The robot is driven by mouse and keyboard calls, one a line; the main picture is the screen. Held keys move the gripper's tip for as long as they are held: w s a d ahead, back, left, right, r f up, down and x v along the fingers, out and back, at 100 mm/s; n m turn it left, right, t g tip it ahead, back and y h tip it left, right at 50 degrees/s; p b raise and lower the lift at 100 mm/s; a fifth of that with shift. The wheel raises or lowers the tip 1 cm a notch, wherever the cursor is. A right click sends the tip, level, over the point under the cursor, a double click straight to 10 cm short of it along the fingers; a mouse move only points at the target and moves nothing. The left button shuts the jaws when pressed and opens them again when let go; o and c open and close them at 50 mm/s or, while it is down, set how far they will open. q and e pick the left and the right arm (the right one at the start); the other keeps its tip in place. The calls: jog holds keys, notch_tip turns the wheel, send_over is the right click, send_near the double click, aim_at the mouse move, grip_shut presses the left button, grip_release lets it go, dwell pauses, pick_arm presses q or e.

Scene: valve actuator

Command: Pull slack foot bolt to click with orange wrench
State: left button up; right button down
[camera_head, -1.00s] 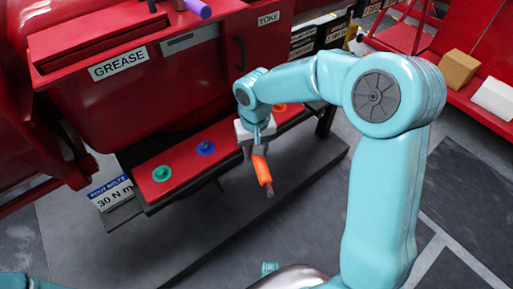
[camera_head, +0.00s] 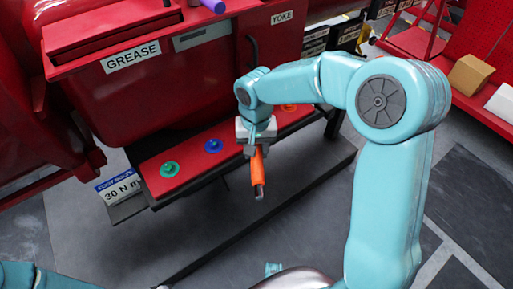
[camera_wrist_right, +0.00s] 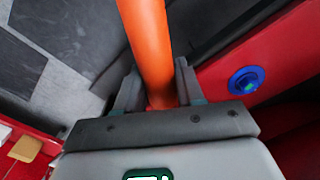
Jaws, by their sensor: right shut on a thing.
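My right gripper (camera_head: 254,151) is shut on the orange wrench (camera_head: 257,170), which hangs below the jaws with its dark end (camera_head: 259,191) down, in front of the red foot ledge (camera_head: 190,172). In the right wrist view the wrench (camera_wrist_right: 150,45) runs up from between the two grey fingers (camera_wrist_right: 156,85). On the ledge sit a green bolt (camera_head: 169,168), a blue bolt (camera_head: 213,146) and an orange one (camera_head: 290,107) partly behind my arm. The blue bolt (camera_wrist_right: 246,81) shows right of the wrench in the wrist view, apart from it. I cannot tell which bolt is slack. My left gripper is not visible.
A "30 N m" sign (camera_head: 121,188) stands at the ledge's left end. The red machine body with a GREASE label (camera_head: 132,57) rises behind. A purple cylinder (camera_head: 214,6) lies on top. Boxes (camera_head: 468,75) sit on a red shelf at right.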

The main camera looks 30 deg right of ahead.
jog(key=shift+w+a, duration=0.1)
jog(key=shift+w+a+m, duration=0.6)
jog(key=shift+a+m, duration=0.3)
jog(key=shift+m, duration=0.1)
jog(key=shift+a, duration=0.1)
jog(key=shift+w+a+r, duration=0.1)
jog(key=shift+w, duration=0.05)
dwell(0.3)
